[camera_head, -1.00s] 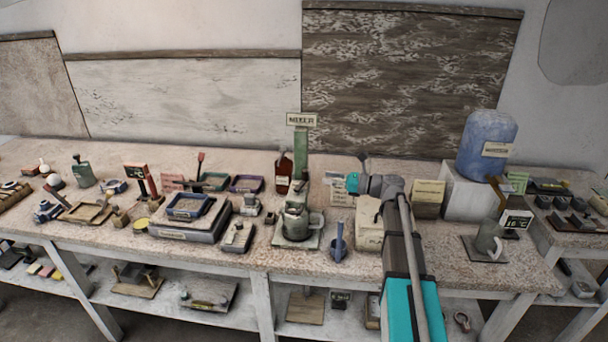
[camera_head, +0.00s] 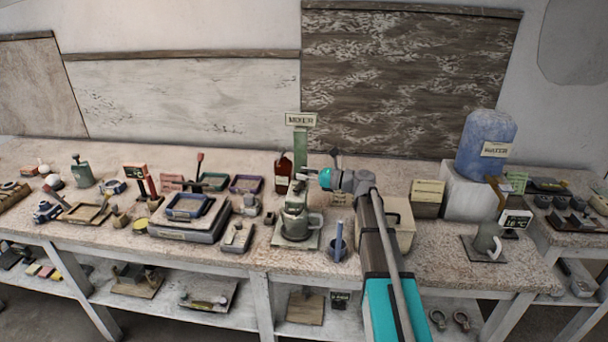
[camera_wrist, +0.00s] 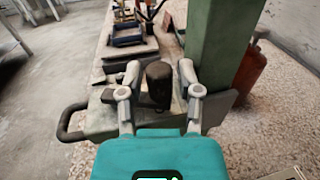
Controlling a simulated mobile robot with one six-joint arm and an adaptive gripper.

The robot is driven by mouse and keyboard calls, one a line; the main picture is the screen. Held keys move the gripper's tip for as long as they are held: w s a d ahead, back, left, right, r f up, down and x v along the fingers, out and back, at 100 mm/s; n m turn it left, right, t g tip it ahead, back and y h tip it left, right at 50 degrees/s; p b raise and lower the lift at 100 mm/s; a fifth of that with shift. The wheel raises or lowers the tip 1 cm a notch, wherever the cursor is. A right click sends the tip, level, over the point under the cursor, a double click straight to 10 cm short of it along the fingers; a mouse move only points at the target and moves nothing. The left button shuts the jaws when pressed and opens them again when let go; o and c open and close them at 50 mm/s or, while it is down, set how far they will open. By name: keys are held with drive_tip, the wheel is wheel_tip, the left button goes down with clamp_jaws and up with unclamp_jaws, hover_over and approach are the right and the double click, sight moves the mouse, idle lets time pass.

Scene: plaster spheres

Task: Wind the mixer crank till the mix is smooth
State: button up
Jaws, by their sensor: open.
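The mixer stands on the bench with a green post (camera_head: 300,146) and a "MIXER" sign (camera_head: 301,119). The post is also at the right in the wrist view (camera_wrist: 222,45). The dark crank knob (camera_wrist: 158,78) stands upright near the middle of the wrist view. My gripper (camera_wrist: 159,74) is open, with one finger on each side of the knob; contact is not clear. In the head view my gripper (camera_head: 309,181) is beside the post. The mix inside the mug cannot be seen.
A brown bottle (camera_head: 283,172) stands just left of the post. A blue stick in a small cup (camera_head: 338,243) and a beige box (camera_head: 400,226) are close on the right. Trays (camera_head: 188,219) lie on the left. A water tank (camera_head: 487,146) stands far right.

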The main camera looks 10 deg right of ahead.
clamp_jaws()
drive_tip(key=shift+w, duration=0.15)
drive_tip(key=shift+w+a+n+g+y, duration=0.15)
drive_tip(key=shift+n+g+y, duration=0.1)
drive_tip(key=shift+n+g, duration=0.25)
drive_tip(key=shift+w+a+n+g+y, duration=0.15)
drive_tip(key=shift+n+g+y, duration=0.15)
drive_tip(key=shift+g, duration=0.4)
drive_tip(key=shift+a+n+g+y, duration=0.3)
drive_tip(key=shift+n+g, duration=0.4)
drive_tip(key=shift+g, duration=0.3)
unclamp_jaws()
drive_tip(key=shift+s+d+m+t, duration=0.2)
drive_tip(key=shift+m+t, duration=0.1)
drive_tip(key=shift+t, duration=0.1)
